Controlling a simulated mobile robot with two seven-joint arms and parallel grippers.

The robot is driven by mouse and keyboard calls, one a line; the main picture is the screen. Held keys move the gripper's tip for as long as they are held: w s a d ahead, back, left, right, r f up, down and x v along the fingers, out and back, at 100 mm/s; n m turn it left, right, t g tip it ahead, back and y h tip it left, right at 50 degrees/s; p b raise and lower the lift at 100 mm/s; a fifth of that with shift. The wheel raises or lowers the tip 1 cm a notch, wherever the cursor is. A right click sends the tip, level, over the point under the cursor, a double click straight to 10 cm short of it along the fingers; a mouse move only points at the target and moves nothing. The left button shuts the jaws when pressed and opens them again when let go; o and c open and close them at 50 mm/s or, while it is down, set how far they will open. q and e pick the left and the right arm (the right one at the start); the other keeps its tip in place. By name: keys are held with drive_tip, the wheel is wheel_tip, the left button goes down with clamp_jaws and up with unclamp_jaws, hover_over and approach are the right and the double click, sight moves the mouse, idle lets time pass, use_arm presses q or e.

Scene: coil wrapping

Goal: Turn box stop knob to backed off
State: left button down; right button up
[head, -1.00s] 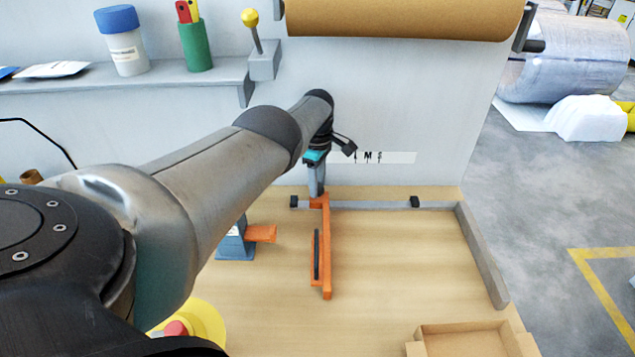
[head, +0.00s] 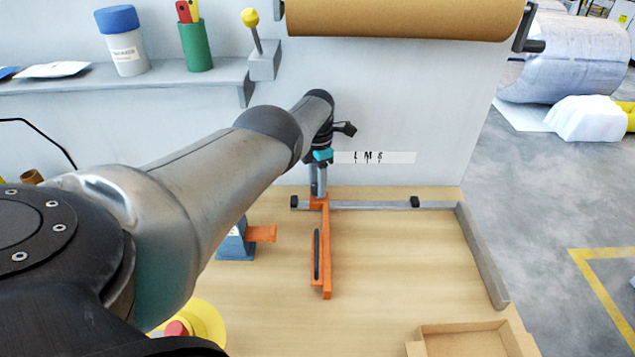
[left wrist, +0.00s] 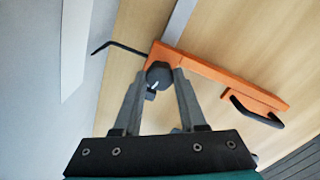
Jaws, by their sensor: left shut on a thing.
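The orange box stop (head: 326,255) sits on the grey rail (head: 365,205) at the back of the wooden table. It also shows in the left wrist view (left wrist: 215,72), with a black handle (left wrist: 255,112) on its arm. The dark faceted knob (left wrist: 158,74) is at the stop's rail end, with a small pale mark on its near side. My left gripper (left wrist: 160,80) points down over it and is shut on it, one finger on each side. In the head view the left gripper (head: 319,188) hides the knob. My right gripper is not in view.
A label strip with letters (head: 375,157) is on the wall behind the rail. A blue block with an orange arm (head: 238,243) stands left of the stop. A cardboard tray (head: 465,342) is at front right. The table right of the stop is clear.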

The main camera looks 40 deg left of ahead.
use_arm(q)
drive_tip(key=n, duration=0.4)
drive_tip(key=shift+s+d+f+n, duration=0.1)
drive_tip(key=shift+f+n, duration=0.1)
drive_tip(key=shift+n, duration=0.2)
idle(0.4)
drive_tip(key=c, duration=0.8)
unclamp_jaws()
drive_tip(key=o, duration=0.4)
drive_tip(key=shift+r, duration=0.1)
drive_tip(key=shift+c, duration=0.2)
drive_tip(key=shift+r, duration=0.1)
wheel_tip(320, 180, up, 7)
drive_tip(key=p, duration=0.7)
drive_tip(key=shift+r, duration=0.15)
